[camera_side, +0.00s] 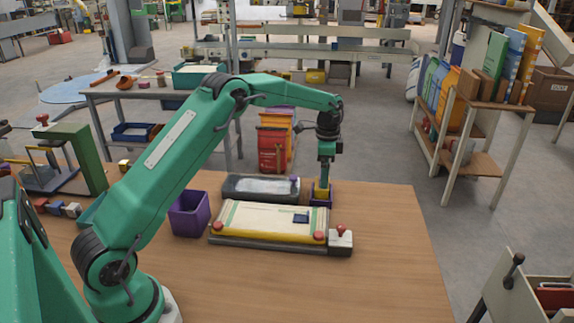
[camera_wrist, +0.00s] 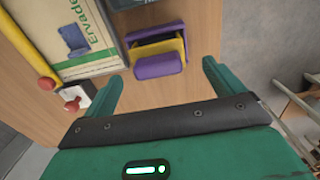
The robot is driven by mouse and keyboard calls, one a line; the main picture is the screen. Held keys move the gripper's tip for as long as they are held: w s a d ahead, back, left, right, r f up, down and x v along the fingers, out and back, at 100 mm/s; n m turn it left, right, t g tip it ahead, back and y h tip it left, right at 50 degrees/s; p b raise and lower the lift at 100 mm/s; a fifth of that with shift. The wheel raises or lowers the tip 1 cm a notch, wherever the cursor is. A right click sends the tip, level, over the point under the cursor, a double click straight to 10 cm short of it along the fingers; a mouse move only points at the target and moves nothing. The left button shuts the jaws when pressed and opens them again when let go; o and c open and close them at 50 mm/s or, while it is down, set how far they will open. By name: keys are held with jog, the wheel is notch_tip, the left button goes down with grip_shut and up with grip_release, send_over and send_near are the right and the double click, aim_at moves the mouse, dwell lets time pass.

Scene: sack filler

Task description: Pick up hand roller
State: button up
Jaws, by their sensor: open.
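The hand roller (camera_side: 320,200) stands on the wooden table just past the right end of the sack, its purple lower part and yellow upper part partly hidden by my gripper. In the wrist view, the hand roller (camera_wrist: 158,64) shows two purple parts with a yellow part between them. My gripper (camera_side: 325,178) points down over it. In the wrist view, my gripper (camera_wrist: 162,72) is open, its two green fingers apart on either side of the roller's near end. Nothing is held. Whether a finger touches the roller cannot be told.
A cream sack (camera_side: 265,219) lies on a grey board, with red knobs at its front corners. A red-knobbed stamp (camera_side: 341,240) stands at its right corner. A dark tray (camera_side: 240,195) is behind it, a purple bin (camera_side: 189,214) left. The table's right side is clear.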

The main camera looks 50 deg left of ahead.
jog(key=shift+s+f, duration=0.2)
jog(key=shift+f, duration=2.1)
jog(key=c, duration=1.1)
